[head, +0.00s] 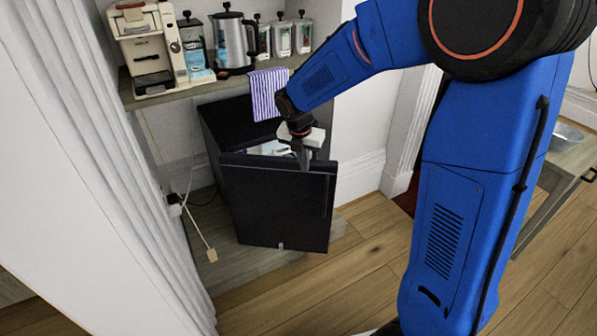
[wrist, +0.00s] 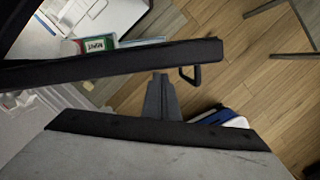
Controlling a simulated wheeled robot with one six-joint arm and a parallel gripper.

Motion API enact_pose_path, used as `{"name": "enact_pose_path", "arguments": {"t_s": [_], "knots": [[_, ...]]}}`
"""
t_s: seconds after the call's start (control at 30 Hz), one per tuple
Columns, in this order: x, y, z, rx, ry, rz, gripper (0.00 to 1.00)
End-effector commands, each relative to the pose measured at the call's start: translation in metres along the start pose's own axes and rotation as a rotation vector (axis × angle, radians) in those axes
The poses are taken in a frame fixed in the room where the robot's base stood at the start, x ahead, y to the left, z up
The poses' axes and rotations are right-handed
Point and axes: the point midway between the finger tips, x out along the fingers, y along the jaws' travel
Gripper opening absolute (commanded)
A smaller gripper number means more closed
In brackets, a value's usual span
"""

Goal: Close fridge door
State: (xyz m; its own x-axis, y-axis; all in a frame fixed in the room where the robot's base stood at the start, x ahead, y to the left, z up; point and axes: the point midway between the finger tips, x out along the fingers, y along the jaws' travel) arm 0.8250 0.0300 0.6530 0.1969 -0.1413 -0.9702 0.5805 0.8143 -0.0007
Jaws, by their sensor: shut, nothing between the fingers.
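The small black fridge (head: 222,122) stands on the floor under the shelf. Its door (head: 275,205) is partly open, with a pale interior showing in the gap behind its top edge. In the wrist view the door (wrist: 110,64) is a dark bar across the picture, with a small dark handle (wrist: 190,74) on the gripper's side. My gripper (head: 304,162) is shut and empty at the door's top edge. In the wrist view my gripper (wrist: 161,80) points at the door's outer side, close to the handle; whether it touches the door is unclear.
The wooden shelf (head: 185,92) above the fridge holds a coffee machine (head: 148,45), a kettle (head: 234,42) and several jars. A striped towel (head: 266,94) hangs from it. A white wall panel stands at left; wooden floor (head: 350,270) is free in front of the door.

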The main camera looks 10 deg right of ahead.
Motion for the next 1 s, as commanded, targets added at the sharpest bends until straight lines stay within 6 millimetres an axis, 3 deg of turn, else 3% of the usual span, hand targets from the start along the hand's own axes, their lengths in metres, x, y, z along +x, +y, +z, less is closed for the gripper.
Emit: {"name": "enact_pose_path", "arguments": {"t_s": [0.23, 1.0], "knots": [[0.010, 0.005, 0.038, -0.120, 0.000, 0.031, 0.00], [0.036, 0.049, 0.141, -0.118, 0.001, 0.030, 0.00]]}}
